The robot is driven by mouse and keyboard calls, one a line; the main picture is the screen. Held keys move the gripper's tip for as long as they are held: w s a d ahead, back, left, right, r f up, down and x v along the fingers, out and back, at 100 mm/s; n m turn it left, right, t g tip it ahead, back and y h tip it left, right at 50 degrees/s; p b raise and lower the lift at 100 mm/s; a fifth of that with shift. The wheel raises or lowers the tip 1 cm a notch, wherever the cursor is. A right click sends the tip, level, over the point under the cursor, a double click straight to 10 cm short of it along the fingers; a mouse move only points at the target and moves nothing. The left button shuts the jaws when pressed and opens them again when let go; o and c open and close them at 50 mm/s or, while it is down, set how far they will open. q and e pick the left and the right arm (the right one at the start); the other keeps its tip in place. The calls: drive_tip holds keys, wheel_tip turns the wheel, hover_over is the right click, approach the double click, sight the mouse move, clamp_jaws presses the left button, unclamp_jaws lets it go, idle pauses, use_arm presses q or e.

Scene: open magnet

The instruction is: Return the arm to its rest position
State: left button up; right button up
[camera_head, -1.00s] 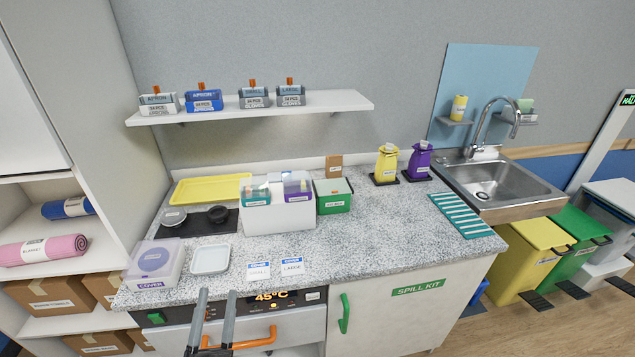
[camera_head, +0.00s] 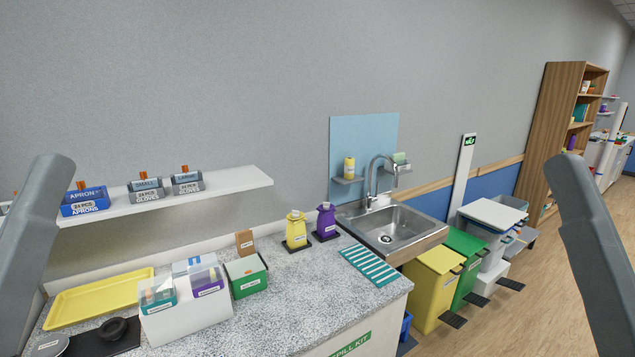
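A grey link of my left arm (camera_head: 32,225) stands at the left edge of the head view. A grey link of my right arm (camera_head: 592,255) stands at the right edge. Both run from the bottom of the picture upward, with rounded ends at the top. Neither link touches anything that I can see. No gripper fingertips show, so I cannot see whether either gripper is open or holds something.
The speckled counter (camera_head: 300,295) holds a yellow tray (camera_head: 97,298), a white bin (camera_head: 188,322), a green box (camera_head: 246,277), yellow and purple bottles, and a sink (camera_head: 392,233). A wall shelf (camera_head: 225,187) carries glove and apron boxes. Lidded bins stand beside open floor at right.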

wheel_tip(320, 180, up, 29)
drive_tip(key=p, duration=2.6)
